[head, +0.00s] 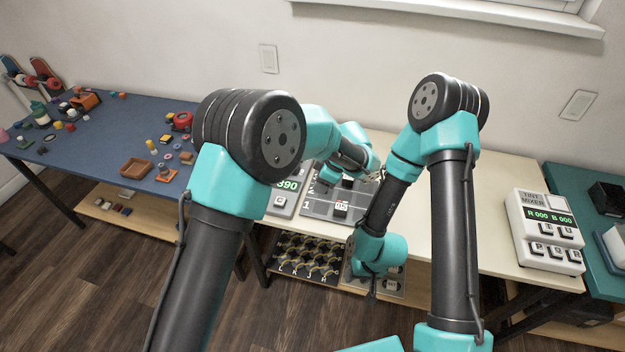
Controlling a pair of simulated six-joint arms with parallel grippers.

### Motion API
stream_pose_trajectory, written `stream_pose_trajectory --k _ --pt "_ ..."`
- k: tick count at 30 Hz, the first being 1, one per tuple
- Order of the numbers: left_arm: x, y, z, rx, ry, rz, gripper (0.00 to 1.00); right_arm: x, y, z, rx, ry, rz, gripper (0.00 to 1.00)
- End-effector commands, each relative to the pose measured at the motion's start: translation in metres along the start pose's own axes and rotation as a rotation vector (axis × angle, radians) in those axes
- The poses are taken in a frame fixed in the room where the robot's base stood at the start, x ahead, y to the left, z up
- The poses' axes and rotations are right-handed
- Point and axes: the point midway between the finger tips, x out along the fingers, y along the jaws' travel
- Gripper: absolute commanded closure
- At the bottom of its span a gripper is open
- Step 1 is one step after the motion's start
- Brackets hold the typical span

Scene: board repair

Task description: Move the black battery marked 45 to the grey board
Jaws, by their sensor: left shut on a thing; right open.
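The grey board (316,209) lies on the pale table, partly hidden behind my arms. On it stands a small block with a black top and a pale, red-marked front (341,209); its marking is too small to read surely. A dark block (347,183) also shows near the board's back. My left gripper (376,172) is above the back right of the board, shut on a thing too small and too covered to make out. My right gripper (372,291) is open, low by the table's front edge, before the lower shelf. I cannot pick out a battery marked 45.
A device with a green display (284,197) stands left of the board. A lower shelf holds a dark tray of several yellow-marked items (305,258). The tint mixer (547,231) stands at right. A blue table (98,140) with many small parts is at left.

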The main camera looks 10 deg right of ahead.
Motion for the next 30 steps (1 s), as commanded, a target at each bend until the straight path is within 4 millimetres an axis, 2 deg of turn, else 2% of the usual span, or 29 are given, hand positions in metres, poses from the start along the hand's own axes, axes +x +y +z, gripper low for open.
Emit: stream_pose_trajectory --k 11,30 --pt "0.005 0.000 0.001 0.000 0.001 -0.001 0.81 0.000 0.000 0.000 0.000 0.000 0.000 0.57" --pt "0.057 -0.001 0.022 0.000 0.001 -0.002 0.81 0.000 0.000 0.000 0.000 0.000 0.000 0.57"
